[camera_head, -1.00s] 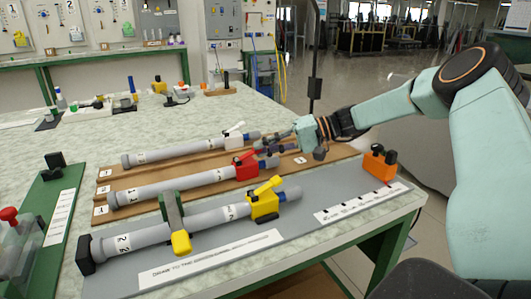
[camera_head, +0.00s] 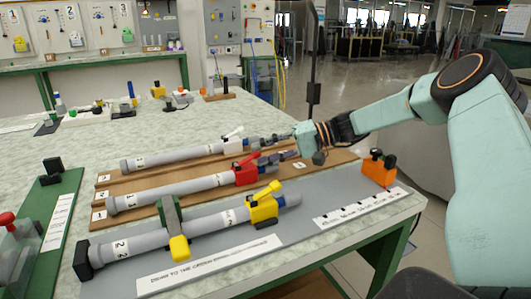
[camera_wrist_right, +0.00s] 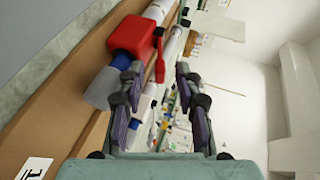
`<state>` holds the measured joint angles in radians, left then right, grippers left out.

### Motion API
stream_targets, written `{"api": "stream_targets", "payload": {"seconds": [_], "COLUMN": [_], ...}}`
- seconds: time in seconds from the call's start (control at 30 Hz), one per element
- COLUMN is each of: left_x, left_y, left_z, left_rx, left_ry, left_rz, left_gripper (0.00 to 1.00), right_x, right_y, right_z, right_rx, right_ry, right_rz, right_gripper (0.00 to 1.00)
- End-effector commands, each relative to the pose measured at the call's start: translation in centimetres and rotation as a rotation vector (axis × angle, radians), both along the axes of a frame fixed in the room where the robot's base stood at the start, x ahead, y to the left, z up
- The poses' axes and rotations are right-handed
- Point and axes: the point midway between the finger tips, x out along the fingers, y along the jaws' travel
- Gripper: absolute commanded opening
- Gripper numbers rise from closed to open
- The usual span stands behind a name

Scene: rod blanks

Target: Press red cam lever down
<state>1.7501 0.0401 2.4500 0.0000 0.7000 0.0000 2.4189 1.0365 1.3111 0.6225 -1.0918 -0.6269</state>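The red cam lever (camera_head: 247,159) sits on a red clamp block (camera_head: 245,176) on the middle grey rod (camera_head: 180,190). It slants up to the right in the head view. The lever also shows in the right wrist view (camera_wrist_right: 160,58), beside its block (camera_wrist_right: 130,37). My right gripper (camera_head: 262,150) is just right of the red clamp. In the wrist view its two fingers (camera_wrist_right: 160,85) are apart with nothing held between them; the lever shows beyond them, between the tips. Whether a finger touches the clamp or rod end, I cannot tell. My left gripper is out of view.
A rod with a white lever (camera_head: 233,132) lies behind, close to my right fingers. A rod with a yellow lever (camera_head: 267,190) lies in front. An orange block (camera_head: 379,168) stands at the right. The grey mat (camera_head: 325,198) has bare room between them.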

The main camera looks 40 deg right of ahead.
Motion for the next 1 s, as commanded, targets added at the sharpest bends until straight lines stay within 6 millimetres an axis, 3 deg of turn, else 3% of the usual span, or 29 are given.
{"api": "stream_targets", "payload": {"seconds": [0.23, 0.7, 1.0], "left_x": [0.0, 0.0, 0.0], "left_y": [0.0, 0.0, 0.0], "left_z": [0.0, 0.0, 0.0], "left_rx": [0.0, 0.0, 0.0], "left_ry": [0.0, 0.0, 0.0], "left_rz": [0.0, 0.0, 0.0], "left_gripper": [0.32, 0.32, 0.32], "right_x": [-0.6, -5.2, -6.7], "right_y": [-0.9, -7.1, -9.0], "right_z": [0.5, 2.9, 3.6], "right_rx": [0.002, 0.003, 0.002], "right_ry": [-0.005, -0.007, -0.001], "right_rz": [-0.002, -0.003, -0.001], "right_gripper": [0.34, 0.34, 0.34]}}
